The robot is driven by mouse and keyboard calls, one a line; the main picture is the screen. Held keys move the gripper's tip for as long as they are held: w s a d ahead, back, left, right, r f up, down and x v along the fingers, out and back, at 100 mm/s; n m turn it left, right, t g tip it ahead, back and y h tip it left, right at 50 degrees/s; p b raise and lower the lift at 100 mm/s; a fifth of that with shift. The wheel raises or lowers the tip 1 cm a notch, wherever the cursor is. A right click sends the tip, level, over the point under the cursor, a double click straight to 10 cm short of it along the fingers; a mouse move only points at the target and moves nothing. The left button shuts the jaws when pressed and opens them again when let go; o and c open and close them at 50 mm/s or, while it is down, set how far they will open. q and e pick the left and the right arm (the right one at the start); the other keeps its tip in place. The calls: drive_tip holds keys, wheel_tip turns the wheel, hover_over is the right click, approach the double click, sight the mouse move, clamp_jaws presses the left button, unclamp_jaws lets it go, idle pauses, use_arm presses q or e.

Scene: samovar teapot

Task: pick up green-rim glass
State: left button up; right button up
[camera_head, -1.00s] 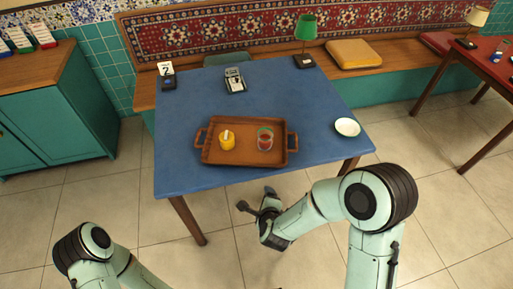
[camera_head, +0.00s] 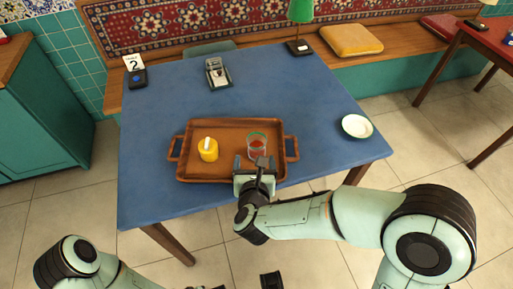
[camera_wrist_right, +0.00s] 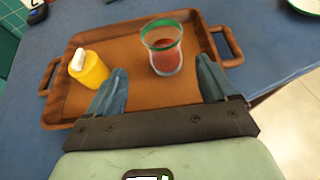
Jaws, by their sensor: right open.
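The green-rim glass (camera_head: 257,143) stands upright on the brown wooden tray (camera_head: 179,147), in its right half. It is clear with a reddish content. In the right wrist view the glass (camera_wrist_right: 165,52) appears between and just beyond the fingertips of my right gripper (camera_wrist_right: 160,80), which is open and empty. In the head view my right gripper (camera_head: 254,168) is at the tray's front edge, in front of the glass, and partly covers that edge. Dark parts at the bottom edge of the head view may belong to my left gripper; its jaws cannot be made out.
A yellow pot (camera_head: 208,150) with a white top stands left of the glass on the tray. A white saucer (camera_head: 356,126) lies at the blue table's right side. A number stand (camera_head: 134,72), a dark holder (camera_head: 217,73) and a green lamp (camera_head: 300,20) stand farther back.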

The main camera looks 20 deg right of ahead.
sight(257, 151)
drive_tip(key=x, duration=0.5)
drive_tip(key=shift+f, duration=0.1)
drive_tip(key=shift+d+f+b+x, duration=0.1)
drive_tip(key=shift+b+x, duration=0.1)
drive_tip(key=shift+x, duration=1.15)
drive_tip(key=shift+d+f+b+x, duration=0.15)
drive_tip(key=shift+x, duration=1.2)
drive_tip(key=shift+s, duration=0.15)
drive_tip(key=c, duration=1.2)
